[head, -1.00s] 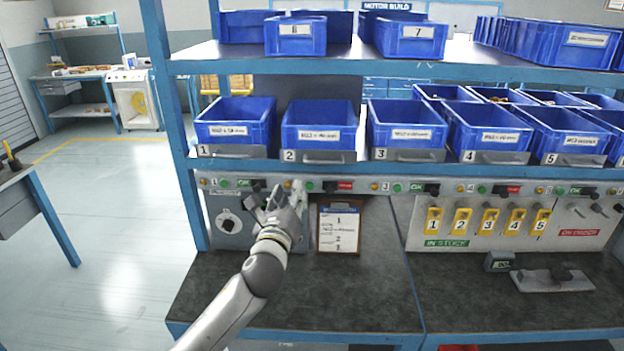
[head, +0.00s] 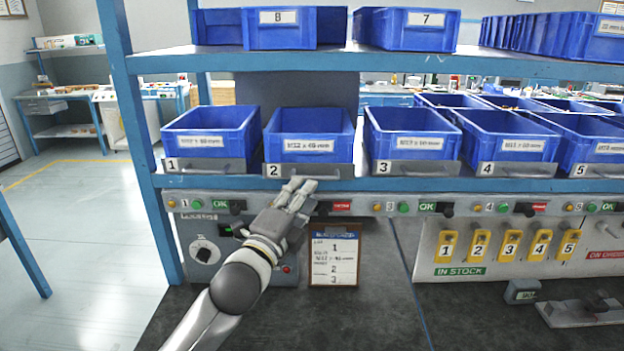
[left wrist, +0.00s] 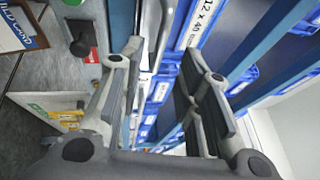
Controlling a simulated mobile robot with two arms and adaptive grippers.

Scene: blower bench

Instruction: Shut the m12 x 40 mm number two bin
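The blue number two bin (head: 310,128), labelled M12 x 40 mm, sits on the middle shelf between bins 1 and 3. Its grey front plate (head: 335,171) carries a handle and the number 2. How far it stands out from its neighbours is hard to tell. My left gripper (head: 298,184) is just below and in front of that plate. In the left wrist view its two fingers (left wrist: 162,58) are spread apart, with part of a bin label (left wrist: 200,22) reading "12 x 40" beyond them. I cannot tell whether a finger touches the plate. My right gripper is not in view.
Bin 1 (head: 208,133) and bin 3 (head: 411,130) flank it closely. Below runs a rail (head: 370,207) with buttons and switches. A clipboard (head: 334,262) leans under it, beside a grey control box (head: 204,253). The dark worktop is mostly clear.

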